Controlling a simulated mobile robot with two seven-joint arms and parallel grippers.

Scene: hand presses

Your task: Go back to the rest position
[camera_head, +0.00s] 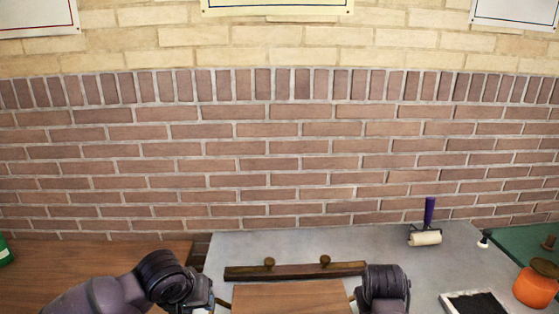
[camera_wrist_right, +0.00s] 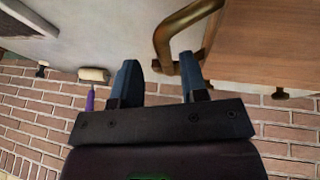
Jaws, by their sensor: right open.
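A brown wooden board (camera_head: 290,297) lies at the bottom middle of the head view, cut off by the frame edge. My left gripper (camera_head: 220,302) is at its left edge; its fingers are too small and dark to read. My right arm's gripper (camera_head: 355,296) is at the board's right edge. In the right wrist view the right gripper (camera_wrist_right: 158,62) is open, its two dark fingers apart. A curved brass handle (camera_wrist_right: 166,40) on the board's side is just beyond the fingertips, close to the right-hand finger. Whether they touch is unclear.
A dark wooden bar (camera_head: 295,271) with two brass knobs lies behind the board on the grey table (camera_head: 300,243). A roller (camera_head: 425,238) with a purple handle, a black ink tray (camera_head: 475,303) and an orange pot (camera_head: 535,288) are at the right. A brick wall stands behind.

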